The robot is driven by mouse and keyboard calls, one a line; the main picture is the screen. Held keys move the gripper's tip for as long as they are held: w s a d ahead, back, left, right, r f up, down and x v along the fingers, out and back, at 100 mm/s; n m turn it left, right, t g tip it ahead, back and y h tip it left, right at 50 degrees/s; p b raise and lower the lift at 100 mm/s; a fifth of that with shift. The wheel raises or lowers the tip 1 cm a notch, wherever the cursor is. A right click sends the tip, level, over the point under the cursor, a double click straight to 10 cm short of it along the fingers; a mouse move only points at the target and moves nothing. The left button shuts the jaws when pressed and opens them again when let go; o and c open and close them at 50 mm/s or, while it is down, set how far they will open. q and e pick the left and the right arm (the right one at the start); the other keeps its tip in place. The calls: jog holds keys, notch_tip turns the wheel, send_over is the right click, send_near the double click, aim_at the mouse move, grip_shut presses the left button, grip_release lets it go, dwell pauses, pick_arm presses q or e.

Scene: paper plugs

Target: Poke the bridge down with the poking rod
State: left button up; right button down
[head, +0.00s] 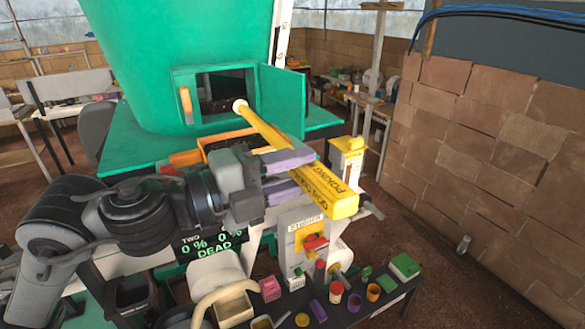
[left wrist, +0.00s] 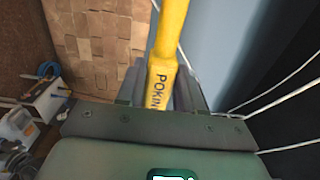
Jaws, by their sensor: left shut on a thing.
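The poking rod (head: 320,179) is yellow with black lettering and a pale round tip. My left gripper (head: 290,172) is shut on its thick handle; the rod also shows between the fingers (left wrist: 161,90) in the left wrist view (left wrist: 168,60). The rod slants up and to the left, and its tip appears in front of the open hatch of the green hopper (head: 180,45). I cannot tell whether the tip is inside the opening (head: 220,90). Dark material shows inside the hatch; I cannot make out a bridge. My right gripper is not in view.
The green hatch door (head: 282,100) stands open to the right of the opening. An orange tray (head: 232,141) with dark content lies below the hatch. A low table with several small coloured containers (head: 337,292) is at the front. A brick wall (head: 480,130) stands at right.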

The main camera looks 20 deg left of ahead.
aim_at(321, 200)
pick_arm(q)
jog(key=s+d+p, duration=0.2)
jog(key=s+d, duration=0.1)
jog(key=shift+s+d+r, duration=0.15)
jog(key=shift+s+d, duration=0.05)
jog(key=shift+d, duration=0.1)
jog(key=shift+s+d+p, duration=0.35)
jog(key=shift+s+d, duration=0.3)
jog(key=s+d+p, duration=0.2)
jog(key=s+d, duration=0.2)
jog(key=d, duration=0.1)
jog(key=shift+s+p, duration=0.35)
jog(key=shift+s, duration=0.05)
dwell(0.4)
